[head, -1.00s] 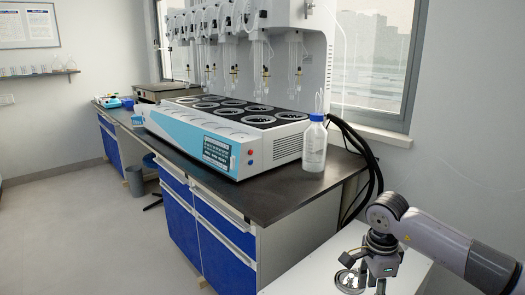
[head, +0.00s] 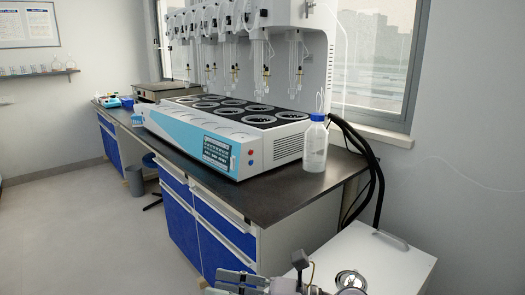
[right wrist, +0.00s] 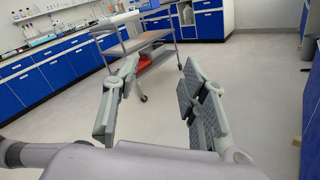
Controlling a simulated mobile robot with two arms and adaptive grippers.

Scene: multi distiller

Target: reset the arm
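My right gripper (head: 262,284) shows only in part at the bottom edge of the head view, left of the white-topped unit. In the right wrist view my right gripper (right wrist: 158,68) is open. Its two grey fingers stand apart with nothing between them, and the lab floor shows beyond. My left gripper is not in view.
A round metal piece (head: 350,280) sits on the white-topped unit (head: 375,250). A blue-capped bottle (head: 314,148) stands on the dark bench (head: 255,203) beside the distiller (head: 250,150). In the right wrist view a cart (right wrist: 135,44) stands on open floor.

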